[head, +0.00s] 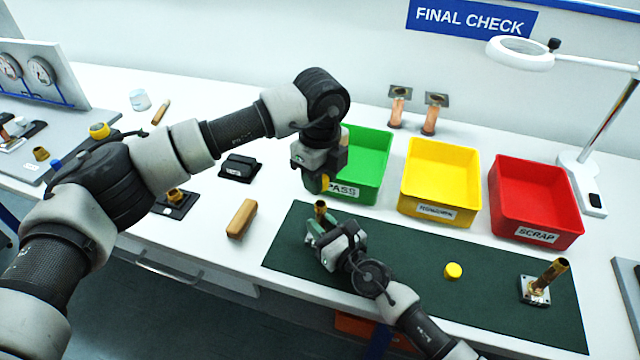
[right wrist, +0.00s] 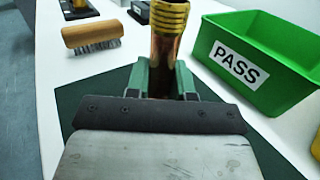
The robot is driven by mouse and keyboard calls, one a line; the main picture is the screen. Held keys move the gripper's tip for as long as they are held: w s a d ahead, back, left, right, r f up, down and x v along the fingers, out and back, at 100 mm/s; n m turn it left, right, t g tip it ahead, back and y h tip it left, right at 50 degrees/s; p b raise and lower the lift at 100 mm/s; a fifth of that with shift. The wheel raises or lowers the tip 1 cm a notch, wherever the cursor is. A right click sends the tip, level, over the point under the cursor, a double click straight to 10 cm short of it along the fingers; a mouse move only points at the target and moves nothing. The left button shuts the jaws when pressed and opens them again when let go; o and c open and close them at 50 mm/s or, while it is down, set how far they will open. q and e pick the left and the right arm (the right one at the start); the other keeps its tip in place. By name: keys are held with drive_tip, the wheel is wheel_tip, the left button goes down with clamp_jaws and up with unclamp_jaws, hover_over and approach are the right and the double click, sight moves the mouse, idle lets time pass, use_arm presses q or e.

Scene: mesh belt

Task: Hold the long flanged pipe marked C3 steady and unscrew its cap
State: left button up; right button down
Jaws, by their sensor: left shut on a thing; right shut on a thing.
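The pipe (head: 320,209) is copper with a brass threaded upper end; it also shows in the right wrist view (right wrist: 163,60). My right gripper (head: 320,228) is shut around it and holds it upright at the dark green mat. Its lower end is hidden by the gripper, and no C3 mark is readable. My left gripper (head: 318,184) is above the pipe, shut on a yellow cap (head: 325,184) that shows only in part. The cap appears apart from the pipe, a small gap above its bare threads.
Green PASS (head: 375,140), yellow (head: 408,190) and red SCRAP (head: 575,240) bins stand behind the mat (head: 400,245). Another yellow cap (head: 453,270) and a brass pipe on a square flange (head: 553,273) are on the mat's right. A wooden brush (head: 241,218) lies left.

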drive_tip(key=c, duration=0.9)
unclamp_jaws()
